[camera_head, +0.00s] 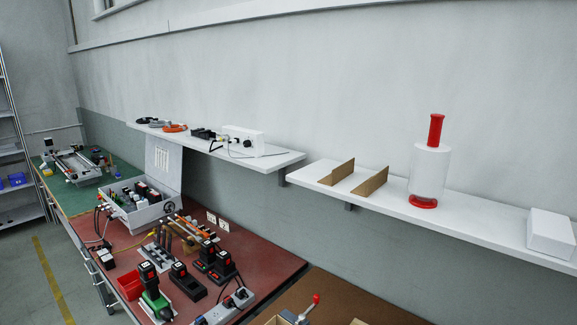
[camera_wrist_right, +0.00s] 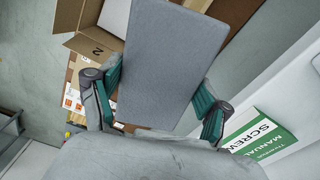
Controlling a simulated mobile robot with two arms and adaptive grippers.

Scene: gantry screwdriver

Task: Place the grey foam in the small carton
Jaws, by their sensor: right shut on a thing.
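The grey foam (camera_wrist_right: 160,45) is a flat slab that fills the middle of the right wrist view. My right gripper (camera_wrist_right: 157,88) is shut on it, with one green-padded finger at each side edge. An open brown carton (camera_wrist_right: 90,46) shows at the upper left of that view, partly behind the foam; I cannot tell whether it is the small carton. The foam hides much of what lies beneath it. Neither the foam nor my grippers show in the head view.
In the head view, a red-topped bench (camera_head: 270,262) carries cordless tools and a grey case (camera_head: 150,208). A white wall shelf (camera_head: 465,222) holds a red and white dispenser (camera_head: 428,172).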

